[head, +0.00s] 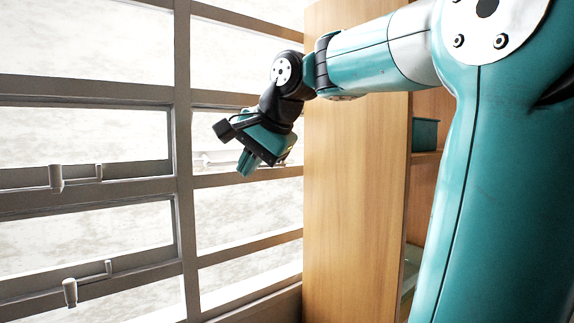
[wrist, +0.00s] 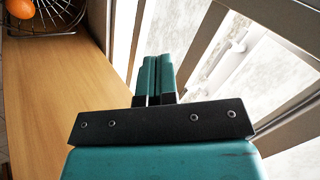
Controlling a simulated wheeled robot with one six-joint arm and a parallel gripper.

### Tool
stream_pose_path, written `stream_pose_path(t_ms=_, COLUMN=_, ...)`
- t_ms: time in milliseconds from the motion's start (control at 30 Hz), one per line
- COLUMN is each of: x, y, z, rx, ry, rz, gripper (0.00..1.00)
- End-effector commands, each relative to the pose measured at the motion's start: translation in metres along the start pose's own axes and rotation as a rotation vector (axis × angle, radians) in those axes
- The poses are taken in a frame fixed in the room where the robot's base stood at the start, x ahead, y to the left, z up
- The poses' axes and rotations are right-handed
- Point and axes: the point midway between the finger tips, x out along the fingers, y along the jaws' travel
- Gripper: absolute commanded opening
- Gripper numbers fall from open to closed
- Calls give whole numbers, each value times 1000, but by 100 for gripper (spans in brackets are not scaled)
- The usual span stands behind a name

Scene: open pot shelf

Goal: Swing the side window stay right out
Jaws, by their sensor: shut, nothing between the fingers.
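A pale window stay (head: 206,158) lies along the lower frame bar of a pane in the right window column, partly hidden behind my gripper. In the wrist view, a pale stay (wrist: 232,55) lies along the window frame, to the right of my fingers. My gripper (head: 247,164) is in front of the window, pointing down, with its teal fingers together and nothing between them. In the wrist view, the closed fingers (wrist: 158,64) appear apart from the stay. Two more stays, an upper one (head: 56,178) and a lower one (head: 70,292), sit on the left column's frame bars.
A tall wooden cabinet (head: 350,190) stands right of the window, close to my arm. A teal container (head: 425,134) sits on its shelf. In the wrist view, a wire basket (wrist: 55,14) with an orange round thing (wrist: 20,8) is at upper left.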

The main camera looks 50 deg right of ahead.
Motion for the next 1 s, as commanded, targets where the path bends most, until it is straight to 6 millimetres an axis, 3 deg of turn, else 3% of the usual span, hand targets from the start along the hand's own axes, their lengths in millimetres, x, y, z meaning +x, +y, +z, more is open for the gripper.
stream_pose_path(t_ms=33, x=-16, y=7, z=-33, rx=151, ry=90, rz=-16, gripper=0)
stream_pose_path(t_ms=133, x=-50, y=15, z=-75, rx=395, ry=217, rz=-52, gripper=0)
stream_pose_path(t_ms=233, x=-75, y=22, z=-99, rx=551, ry=300, rz=-85, gripper=0)
stream_pose_path(t_ms=367, x=-88, y=26, z=-112, rx=647, ry=347, rz=-107, gripper=0)
stream_pose_path(t_ms=467, x=-83, y=26, z=-116, rx=661, ry=350, rz=-112, gripper=0)
stream_pose_path(t_ms=900, x=-1, y=26, z=-145, rx=657, ry=345, rz=-107, gripper=0)
stream_pose_path(t_ms=1000, x=8, y=17, z=-156, rx=657, ry=348, rz=-109, gripper=0)
